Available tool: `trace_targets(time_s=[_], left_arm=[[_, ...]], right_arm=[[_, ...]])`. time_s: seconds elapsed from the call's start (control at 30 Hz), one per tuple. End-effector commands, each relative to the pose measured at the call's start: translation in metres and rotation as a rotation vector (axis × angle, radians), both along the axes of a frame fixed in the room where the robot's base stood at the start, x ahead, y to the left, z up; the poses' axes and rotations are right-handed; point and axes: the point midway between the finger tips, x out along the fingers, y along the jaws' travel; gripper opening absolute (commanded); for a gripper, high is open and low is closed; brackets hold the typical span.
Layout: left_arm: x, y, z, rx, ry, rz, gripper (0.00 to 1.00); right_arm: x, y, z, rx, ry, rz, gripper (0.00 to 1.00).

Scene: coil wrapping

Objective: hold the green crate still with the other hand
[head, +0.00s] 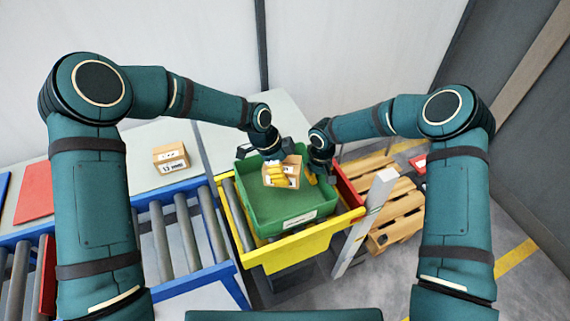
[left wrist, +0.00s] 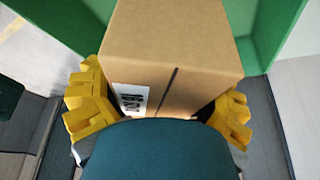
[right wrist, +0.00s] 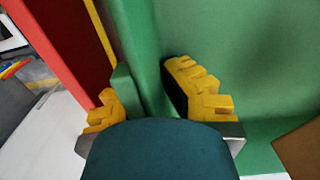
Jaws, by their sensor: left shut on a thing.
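The green crate (head: 268,208) sits in the yellow-rimmed frame at the centre of the head view. My left gripper (head: 277,174) is shut on a cardboard box (head: 294,170) inside the crate's outline. The left wrist view shows the box (left wrist: 170,50) with a barcode label between the yellow fingers. My right gripper (head: 316,176) is at the crate's right side. In the right wrist view its yellow fingers (right wrist: 148,100) stand wide apart, one on each side of the green crate wall (right wrist: 140,40). The gap there looks open. Whether either finger touches the wall is unclear.
The yellow frame (head: 300,247) with a red right side surrounds the crate. Another cardboard box (head: 170,158) rests on the grey table to the left, behind a roller conveyor (head: 180,232). A wooden pallet (head: 385,200) and a pale upright post (head: 362,222) are to the right.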

Motion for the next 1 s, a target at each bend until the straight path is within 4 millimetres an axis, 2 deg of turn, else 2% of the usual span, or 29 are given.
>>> trace_targets(time_s=[1.0], left_arm=[[0.001, 0.000, -0.059, 0.000, -0.002, 0.001, 0.29]], right_arm=[[-0.001, 0.000, -0.001, -0.001, 0.003, 0.000, 0.00]])
